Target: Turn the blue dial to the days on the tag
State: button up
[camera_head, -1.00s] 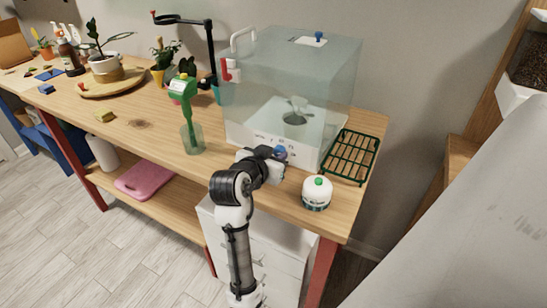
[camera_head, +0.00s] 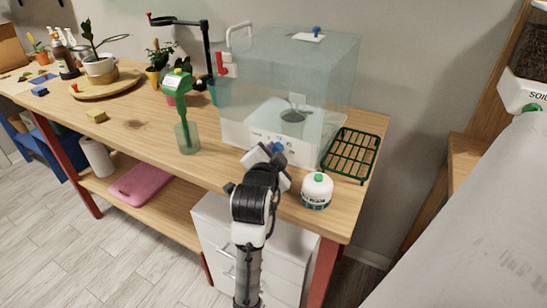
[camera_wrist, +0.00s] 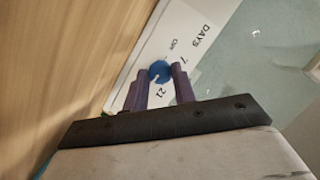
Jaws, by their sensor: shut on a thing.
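The blue dial (camera_wrist: 160,71) is on the white front panel (camera_wrist: 142,76) of the clear box (camera_head: 285,85). It also shows in the head view (camera_head: 277,148). In the wrist view, the panel reads "DAYS", "OFF", "7" and "21" around the dial. A pale mark shows at the dial's lower-left edge; I cannot read a number there. My gripper (camera_wrist: 159,73) has a purple finger on each side of the dial and is shut on it.
A white bottle with a green cap (camera_head: 317,190) stands right of my arm at the table's front edge. A green wire rack (camera_head: 350,155) is right of the box. A green tool in a clear cup (camera_head: 187,139) stands left. A white drawer unit (camera_head: 215,215) is below.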

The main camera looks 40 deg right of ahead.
dwell(0.4)
jog(key=o, duration=1)
